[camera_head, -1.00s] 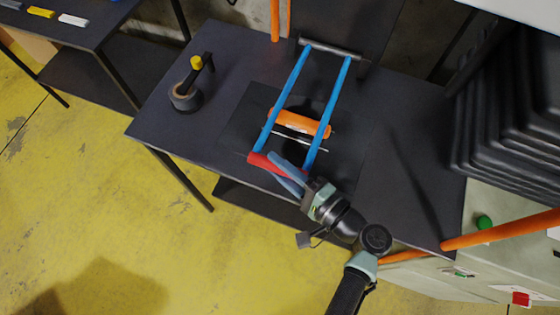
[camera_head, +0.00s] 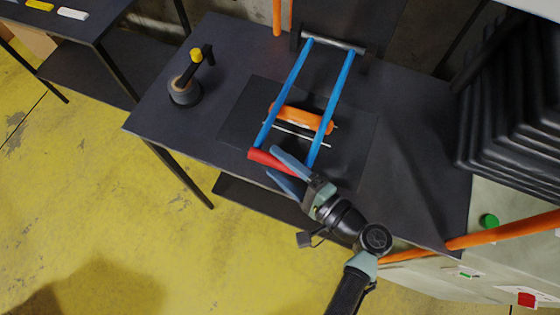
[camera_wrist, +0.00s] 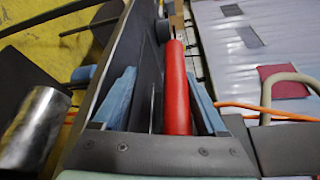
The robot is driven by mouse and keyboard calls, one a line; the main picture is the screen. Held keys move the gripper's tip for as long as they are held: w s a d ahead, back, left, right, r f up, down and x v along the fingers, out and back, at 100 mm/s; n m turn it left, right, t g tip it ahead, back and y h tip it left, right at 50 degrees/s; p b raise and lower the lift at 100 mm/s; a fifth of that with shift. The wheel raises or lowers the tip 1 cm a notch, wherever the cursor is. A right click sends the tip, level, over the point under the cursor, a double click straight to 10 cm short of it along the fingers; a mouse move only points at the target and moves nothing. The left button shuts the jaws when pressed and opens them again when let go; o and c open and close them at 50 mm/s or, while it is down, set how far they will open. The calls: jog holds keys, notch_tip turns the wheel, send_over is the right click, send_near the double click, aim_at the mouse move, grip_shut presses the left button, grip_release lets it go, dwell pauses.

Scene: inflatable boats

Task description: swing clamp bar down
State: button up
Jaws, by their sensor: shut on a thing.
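The clamp bar is a blue frame (camera_head: 332,98) hinged on a grey rod (camera_head: 334,45) at the table's back edge, with a red handle (camera_head: 277,161) across its front end. My gripper (camera_head: 279,172) is shut on the red handle at its right part. In the wrist view the red handle (camera_wrist: 176,88) runs between the two blue fingers of my gripper (camera_wrist: 160,92). An orange roll (camera_head: 302,117) lies under the frame on a dark plate (camera_head: 240,122). How far the frame stands above the plate is hard to tell.
A tape dispenser-like black tool (camera_head: 186,88) with a yellow knob stands on the left of the dark table (camera_head: 410,120). Stacked black trays (camera_head: 515,110) stand at the right. An orange tube (camera_head: 500,231) crosses the front right.

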jog(key=shift+s+f, duration=0.1)
dwell(0.4)
jog(key=b+v, duration=0.1)
jog(key=v, duration=1.2)
jog(key=shift+b, duration=0.4)
